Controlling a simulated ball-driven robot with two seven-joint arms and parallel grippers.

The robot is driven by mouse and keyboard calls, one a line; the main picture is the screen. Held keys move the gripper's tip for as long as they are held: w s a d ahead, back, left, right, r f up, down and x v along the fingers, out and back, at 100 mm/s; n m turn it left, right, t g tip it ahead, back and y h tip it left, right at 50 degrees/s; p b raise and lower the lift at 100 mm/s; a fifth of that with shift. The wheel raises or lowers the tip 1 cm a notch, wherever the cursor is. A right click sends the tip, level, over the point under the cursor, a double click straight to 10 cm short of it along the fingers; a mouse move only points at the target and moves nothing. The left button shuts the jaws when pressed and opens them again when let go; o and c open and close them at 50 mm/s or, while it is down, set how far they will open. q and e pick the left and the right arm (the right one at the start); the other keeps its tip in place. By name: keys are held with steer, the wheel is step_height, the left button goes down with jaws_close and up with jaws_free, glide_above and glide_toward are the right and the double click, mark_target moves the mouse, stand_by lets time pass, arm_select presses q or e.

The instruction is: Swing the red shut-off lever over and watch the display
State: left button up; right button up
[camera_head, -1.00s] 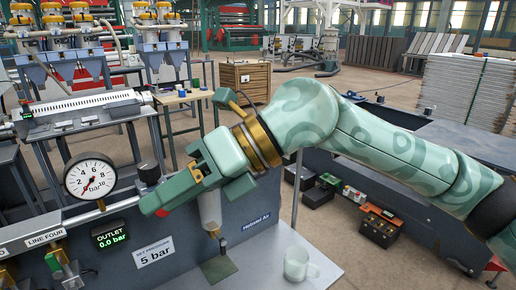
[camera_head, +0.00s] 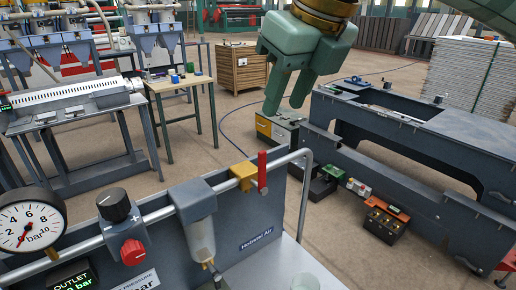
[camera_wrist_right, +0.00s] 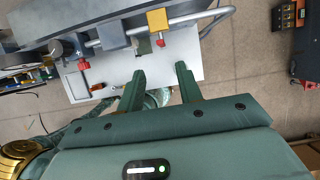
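The red lever (camera_head: 262,172) stands upright on a yellow valve body (camera_head: 243,174) on the pipe along the panel top; both also show in the right wrist view, the lever (camera_wrist_right: 160,43) beside the yellow body (camera_wrist_right: 157,20). The round gauge's (camera_head: 28,228) needle points near 0. My right gripper (camera_head: 284,106) is open and empty, appearing above the lever in the head view and apart from it. My left gripper is not in view.
A black knob (camera_head: 116,207), a red knob (camera_head: 133,252) and a clear-bowled filter (camera_head: 200,238) sit left of the lever. The pipe (camera_head: 305,190) bends down at the right. The space around the lever looks clear.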

steer(key=b, duration=0.2)
glide_toward(261, 163)
steer(key=f, duration=0.1)
steer(key=b+x, duration=0.1)
steer(key=x, duration=0.4)
steer(key=w+x, duration=0.1)
steer(key=x, duration=0.4)
steer(key=shift+w+a+f+b, duration=0.1)
steer(key=shift+w+b, duration=0.15)
steer(key=shift+b, duration=0.15)
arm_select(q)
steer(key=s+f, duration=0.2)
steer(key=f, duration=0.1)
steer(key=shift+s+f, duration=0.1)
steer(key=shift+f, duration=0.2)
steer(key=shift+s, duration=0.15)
arm_select(e)
jaws_close()
